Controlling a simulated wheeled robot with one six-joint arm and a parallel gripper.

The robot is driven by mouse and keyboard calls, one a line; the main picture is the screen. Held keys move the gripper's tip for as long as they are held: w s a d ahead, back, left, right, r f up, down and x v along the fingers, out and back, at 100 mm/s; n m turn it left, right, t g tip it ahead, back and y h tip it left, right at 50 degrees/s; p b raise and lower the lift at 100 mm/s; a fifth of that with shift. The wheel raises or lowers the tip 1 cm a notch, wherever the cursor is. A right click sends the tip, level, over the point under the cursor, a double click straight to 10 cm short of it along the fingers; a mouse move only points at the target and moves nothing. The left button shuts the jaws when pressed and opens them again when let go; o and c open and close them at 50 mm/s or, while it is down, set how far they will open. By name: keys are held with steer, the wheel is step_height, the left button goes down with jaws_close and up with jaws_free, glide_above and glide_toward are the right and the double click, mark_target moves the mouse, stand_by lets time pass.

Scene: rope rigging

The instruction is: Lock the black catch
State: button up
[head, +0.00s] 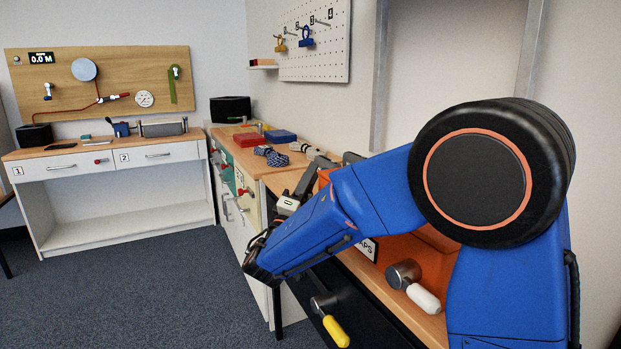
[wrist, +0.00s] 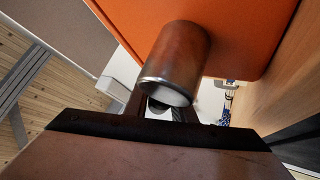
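I cannot pick out a catch with a black handle for certain in either view. In the head view, a catch with a yellow handle (head: 336,330) sits on a black front, and a catch with a white handle (head: 422,298) and grey hub sits on an orange panel (head: 436,252). My gripper (head: 255,262) is low at the left end of my blue arm, which hides much behind it. In the wrist view, a metal cylinder (wrist: 178,55) stands out from an orange surface (wrist: 245,30), close ahead of my gripper (wrist: 160,108). Whether the fingers touch or hold anything is unclear.
A wooden-topped bench (head: 262,158) with red and blue boxes and a rope coil (head: 270,156) runs along the wall. A white table (head: 120,157) with drawers stands at the back left under a wooden board (head: 120,60). The carpeted floor (head: 130,290) at left is clear.

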steer(key=shift+o, duration=1.2)
steer(key=v, duration=1.7)
steer(key=shift+s, duration=0.15)
steer(key=shift+a+f, duration=0.15)
